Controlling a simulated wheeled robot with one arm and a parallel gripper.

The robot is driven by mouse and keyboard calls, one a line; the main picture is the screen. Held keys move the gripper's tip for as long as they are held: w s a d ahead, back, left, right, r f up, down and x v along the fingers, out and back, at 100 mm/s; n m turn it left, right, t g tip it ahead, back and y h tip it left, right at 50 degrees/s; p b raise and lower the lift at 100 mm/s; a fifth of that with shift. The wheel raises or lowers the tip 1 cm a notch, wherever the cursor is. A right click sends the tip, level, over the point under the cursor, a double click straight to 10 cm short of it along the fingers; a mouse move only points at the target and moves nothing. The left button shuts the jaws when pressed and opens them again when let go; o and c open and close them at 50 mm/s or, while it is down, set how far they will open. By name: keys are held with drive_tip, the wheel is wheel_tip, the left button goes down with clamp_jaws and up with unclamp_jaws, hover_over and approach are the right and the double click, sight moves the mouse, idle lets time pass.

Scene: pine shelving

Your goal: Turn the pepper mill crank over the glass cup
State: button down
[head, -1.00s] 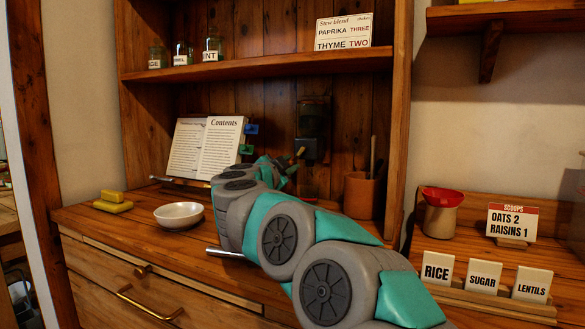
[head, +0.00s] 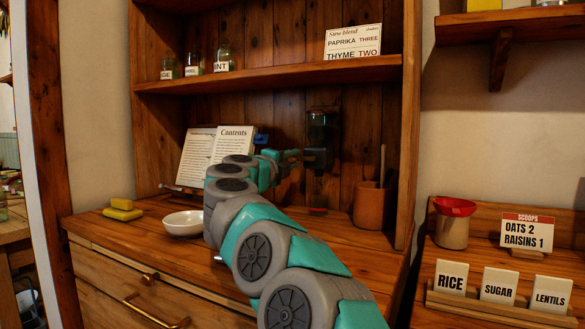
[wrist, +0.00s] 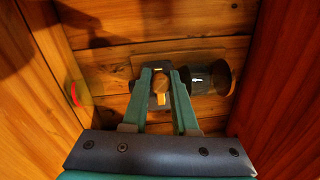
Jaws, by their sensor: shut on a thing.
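The pepper mill (head: 323,130) is mounted on the back panel, with a clear dark hopper above a dark body. In the wrist view the mill (wrist: 205,78) lies sideways, hopper to the right. My gripper (head: 296,155) reaches the mill from the left in the head view. In the wrist view my gripper's fingers (wrist: 161,80) are shut on the crank (wrist: 160,93), whose amber knob shows between them. A dim reddish thing (head: 318,211) stands on the counter below the mill; it also shows at the left of the wrist view (wrist: 77,92). It may be the glass cup, but its outline is unclear.
A terracotta pot (head: 370,206) with utensils stands just right of the mill. An open book (head: 235,145), a white bowl (head: 183,223) and a yellow sponge (head: 122,209) are at the left. A shelf (head: 270,76) runs above, and side panels flank the recess.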

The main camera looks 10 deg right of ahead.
drive_tip(key=m, duration=0.2)
drive_tip(key=r+m, duration=0.1)
drive_tip(key=m, duration=0.1)
drive_tip(key=r+m+b, duration=0.1)
drive_tip(key=m, duration=0.1)
drive_tip(key=shift+s+d+h, duration=0.15)
drive_tip(key=shift+h, duration=0.15)
drive_tip(key=shift+s+d+r+m+g, duration=0.2)
drive_tip(key=shift+d+r+m, duration=0.1)
drive_tip(key=shift+m, duration=0.85)
drive_tip(key=shift+s+d+r+m+g, duration=0.1)
drive_tip(key=shift+d+r+m+g, duration=0.15)
drive_tip(key=shift+m, duration=0.85)
drive_tip(key=shift+s+d+r+m+g, duration=0.15)
drive_tip(key=shift+r+m, duration=0.2)
drive_tip(key=shift+m, duration=0.8)
drive_tip(key=c, duration=0.7)
unclamp_jaws()
